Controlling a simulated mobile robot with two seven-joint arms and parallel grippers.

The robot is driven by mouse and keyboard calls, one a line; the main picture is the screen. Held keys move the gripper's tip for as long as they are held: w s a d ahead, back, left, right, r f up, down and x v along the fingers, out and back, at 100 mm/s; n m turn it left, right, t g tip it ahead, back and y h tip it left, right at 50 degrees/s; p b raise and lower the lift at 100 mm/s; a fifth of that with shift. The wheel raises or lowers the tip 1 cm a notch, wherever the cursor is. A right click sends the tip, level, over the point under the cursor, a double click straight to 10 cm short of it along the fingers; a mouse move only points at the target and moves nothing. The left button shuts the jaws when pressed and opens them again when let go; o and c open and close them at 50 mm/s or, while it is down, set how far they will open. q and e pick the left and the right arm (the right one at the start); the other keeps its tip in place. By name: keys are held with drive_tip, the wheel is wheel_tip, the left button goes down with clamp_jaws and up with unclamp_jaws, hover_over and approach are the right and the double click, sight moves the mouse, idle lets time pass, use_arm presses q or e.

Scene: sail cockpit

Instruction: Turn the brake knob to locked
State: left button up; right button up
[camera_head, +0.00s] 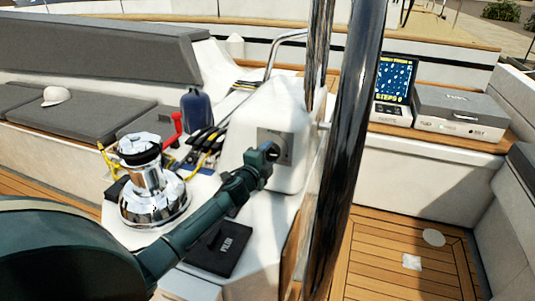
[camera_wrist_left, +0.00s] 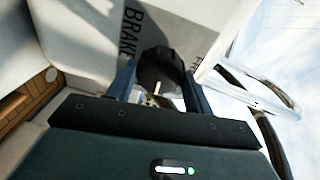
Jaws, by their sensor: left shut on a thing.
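The brake knob (camera_wrist_left: 160,66) is a round black knob on a grey plate marked "BRAKE" in the left wrist view. It sits between the two fingers of my left gripper (camera_wrist_left: 160,78), which is shut on it. A small pale mark shows on the knob's near side; I cannot tell which setting it points to, as other lettering is partly hidden. In the head view my left gripper (camera_head: 267,153) reaches the grey plate (camera_head: 284,143) on the white console (camera_head: 270,103), and its fingers mostly hide the knob. My right gripper is not in view.
A chrome winch (camera_head: 150,190) stands left of my left arm, with a red handle (camera_head: 174,128) and a blue bottle (camera_head: 197,107) behind. A black folder (camera_head: 220,247) lies below the arm.

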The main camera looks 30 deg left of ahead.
use_arm(q)
drive_tip(key=m+p, duration=0.1)
drive_tip(key=m, duration=0.3)
drive_tip(key=shift+r, duration=0.1)
drive_tip(key=shift+m+g+p, duration=0.3)
drive_tip(key=shift+m+p, duration=0.35)
drive_tip(key=shift+m, duration=0.85)
drive_tip(key=o, duration=1)
drive_tip(key=shift+c, duration=0.2)
drive_tip(key=shift+s, duration=0.1)
drive_tip(key=s+d+r, duration=0.1)
drive_tip(key=s+d, duration=0.1)
drive_tip(key=s, duration=1)
drive_tip(key=shift+s+r, duration=0.3)
drive_tip(key=shift+s, duration=0.05)
